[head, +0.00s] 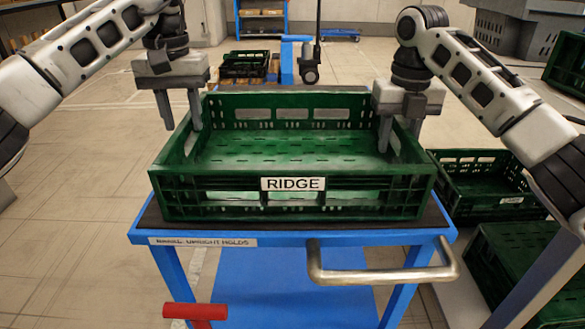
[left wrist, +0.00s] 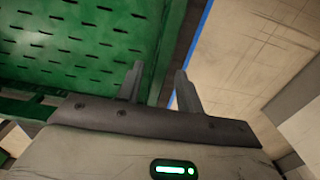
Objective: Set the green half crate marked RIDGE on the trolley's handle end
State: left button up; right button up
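The green half crate marked RIDGE (head: 345,184) sits level on the dark top of the blue trolley (head: 350,238), at the end with the metal handle (head: 385,276). It looks empty. My left gripper (head: 180,112) is open over the crate's left wall, one finger inside and one outside, with a gap between them. In the left wrist view, the open fingers (left wrist: 158,84) stand either side of the crate's edge (left wrist: 110,40). My right gripper (head: 400,128) straddles the right wall the same way and looks open; its outer finger is partly hidden.
Another green crate (head: 480,182) stands low at the right, with one more (head: 515,262) below it. A dark green crate (head: 245,66) sits further back. A red T-shaped bar (head: 195,311) is at the trolley's near left. Floor at the left is clear.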

pick_arm(q)
notch_tip(320, 180, up, 7)
jog(key=shift+f, duration=0.1)
jog(key=shift+r, duration=0.2)
pick_arm(e)
jog(key=shift+r, duration=0.2)
notch_tip(320, 180, up, 12)
jog(key=shift+f, duration=0.15)
